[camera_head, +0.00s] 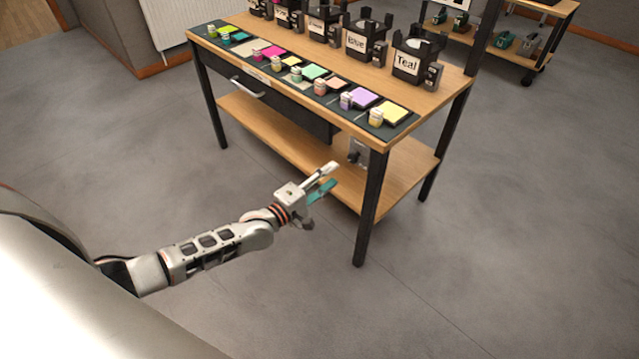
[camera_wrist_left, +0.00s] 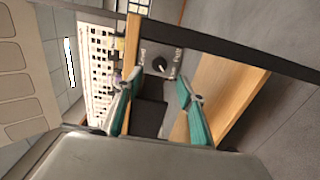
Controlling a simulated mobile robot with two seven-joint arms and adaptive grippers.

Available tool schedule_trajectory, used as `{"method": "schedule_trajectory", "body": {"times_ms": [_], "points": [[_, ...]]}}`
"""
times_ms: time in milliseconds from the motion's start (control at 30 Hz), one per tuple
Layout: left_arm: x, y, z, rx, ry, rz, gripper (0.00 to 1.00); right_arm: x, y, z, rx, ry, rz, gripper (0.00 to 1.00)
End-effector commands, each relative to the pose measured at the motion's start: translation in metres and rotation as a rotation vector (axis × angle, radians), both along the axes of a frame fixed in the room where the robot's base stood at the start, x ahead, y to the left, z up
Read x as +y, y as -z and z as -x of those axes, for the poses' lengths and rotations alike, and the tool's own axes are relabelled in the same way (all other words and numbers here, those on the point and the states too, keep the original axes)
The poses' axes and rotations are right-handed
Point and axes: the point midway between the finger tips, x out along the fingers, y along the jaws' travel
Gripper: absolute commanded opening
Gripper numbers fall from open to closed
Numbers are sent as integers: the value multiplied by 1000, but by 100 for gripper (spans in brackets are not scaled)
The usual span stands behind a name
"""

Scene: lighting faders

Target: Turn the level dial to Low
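The level dial (camera_head: 354,154) is a small dark knob on a grey panel (camera_head: 363,147) under the near right end of the wooden table. In the left wrist view the round black dial (camera_wrist_left: 159,64) has a light mark on it, and the panel (camera_wrist_left: 178,88) carries small lettering too blurred to read surely. Which setting it points to I cannot tell. My left gripper (camera_head: 329,176) is open and empty, in front of the panel and apart from the dial. Its teal fingers (camera_wrist_left: 160,82) stand either side of the dial in the wrist view.
The wooden table (camera_head: 455,85) bears a row of colored pads and several black labelled holders, one reading Teal (camera_head: 407,62). A dark table leg (camera_head: 370,205) stands just right of my gripper. A lower shelf (camera_head: 400,180) lies below the panel. The floor in front is clear.

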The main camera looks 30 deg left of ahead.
Motion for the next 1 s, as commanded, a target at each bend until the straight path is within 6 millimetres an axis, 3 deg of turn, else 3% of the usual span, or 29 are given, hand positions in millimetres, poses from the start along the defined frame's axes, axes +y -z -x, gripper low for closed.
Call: {"method": "schedule_trajectory", "body": {"times_ms": [233,867,1000], "points": [[12,0,31,0,-1,1,40,0,0,0,-1,-1,0,40],[13,-1,36,-1,0,0,40,0,-1,0,-1,0,1,40],[-1,1,50,-5,16,-62,40,0,-9,-4,-13,1,0,40]]}}
